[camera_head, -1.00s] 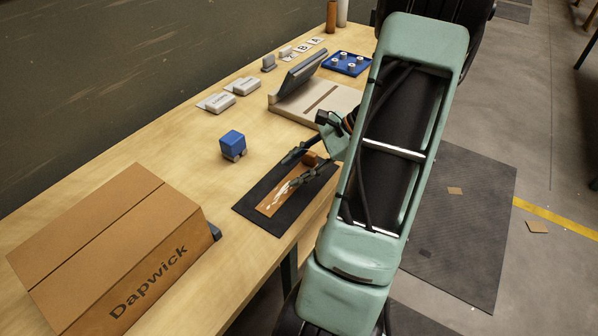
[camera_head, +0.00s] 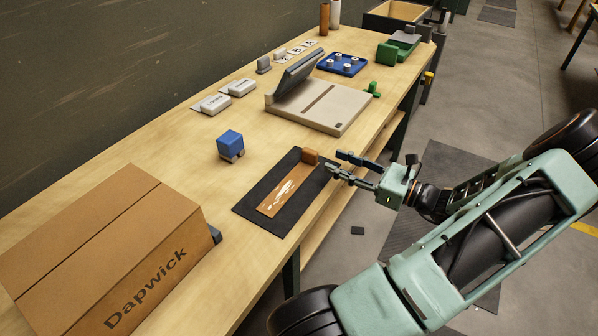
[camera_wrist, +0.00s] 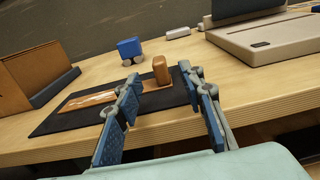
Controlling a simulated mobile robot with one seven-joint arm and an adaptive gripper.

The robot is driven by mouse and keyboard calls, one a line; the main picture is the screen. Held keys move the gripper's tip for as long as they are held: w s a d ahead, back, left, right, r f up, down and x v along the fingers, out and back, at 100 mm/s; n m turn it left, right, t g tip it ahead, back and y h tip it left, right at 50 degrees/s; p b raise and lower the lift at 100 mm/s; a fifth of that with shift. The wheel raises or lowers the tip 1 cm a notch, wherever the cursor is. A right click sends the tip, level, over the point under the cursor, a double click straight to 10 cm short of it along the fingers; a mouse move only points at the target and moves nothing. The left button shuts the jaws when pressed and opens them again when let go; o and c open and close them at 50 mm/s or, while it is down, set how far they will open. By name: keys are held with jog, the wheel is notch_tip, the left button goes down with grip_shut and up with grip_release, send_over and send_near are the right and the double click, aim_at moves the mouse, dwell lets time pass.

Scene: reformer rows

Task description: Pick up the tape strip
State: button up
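The tape strip (camera_head: 282,193) looks like a flat, glossy brown band with white glare. It lies on the black mat (camera_head: 248,207) near the table's front edge; the wrist view also shows the strip (camera_wrist: 88,100). A small brown block (camera_head: 310,156) stands at its far end; it also shows in the wrist view (camera_wrist: 161,69). My gripper (camera_head: 333,163) is open and empty at the right edge of the mat, beside the block and apart from the strip. In the wrist view the spread fingers (camera_wrist: 160,80) frame the block, which is beyond them.
A "Dapwick" carton (camera_head: 105,255) stands at the near left. A blue block (camera_head: 230,143) sits behind the mat. A beige stand with a dark screen (camera_head: 318,106) lies beyond, with a blue tray (camera_head: 342,64) farther back.

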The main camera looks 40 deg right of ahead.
aim_at(317, 154)
jog(key=b+x, duration=0.1)
jog(key=x, duration=0.8)
jog(key=shift+w+a+r, duration=0.1)
jog(key=shift+a, duration=0.05)
jog(key=shift+c, duration=0.3)
grip_shut()
